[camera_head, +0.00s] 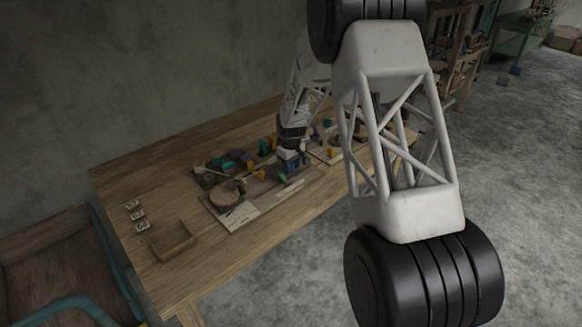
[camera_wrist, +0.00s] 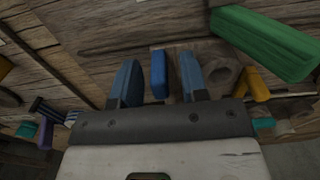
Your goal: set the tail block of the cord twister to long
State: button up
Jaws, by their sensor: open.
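The board (camera_head: 265,199) on the bench carries a round wooden disc (camera_head: 227,192) at its left, apparently part of the cord twister. My gripper (camera_head: 290,170) is low over its right part, beside a small green piece (camera_head: 283,179). In the wrist view my gripper (camera_wrist: 159,63) is open, with a blue finger on each side. A narrow blue piece (camera_wrist: 158,82) shows between the fingers, with gaps on both sides; I cannot tell whether it belongs to the tail block. The tail block's setting cannot be read.
A large green bar (camera_wrist: 262,40) is close at upper right in the wrist view, with a yellow piece (camera_wrist: 257,85) below it. Several coloured pieces stand behind the board. A shallow wooden tray (camera_head: 172,254) is on the bench's left part, near several small cards (camera_head: 137,214).

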aim_at(305, 166)
jog(key=shift+f, duration=0.2)
jog(key=shift+c, duration=0.3)
grip_shut()
jog(key=w+d, duration=0.5)
jog(key=shift+w+d, duration=0.15)
jog(key=shift+w, duration=0.05)
jog(key=shift+c, duration=1)
grip_release()
jog(key=shift+d, duration=0.1)
jog(key=shift+o, duration=1.3)
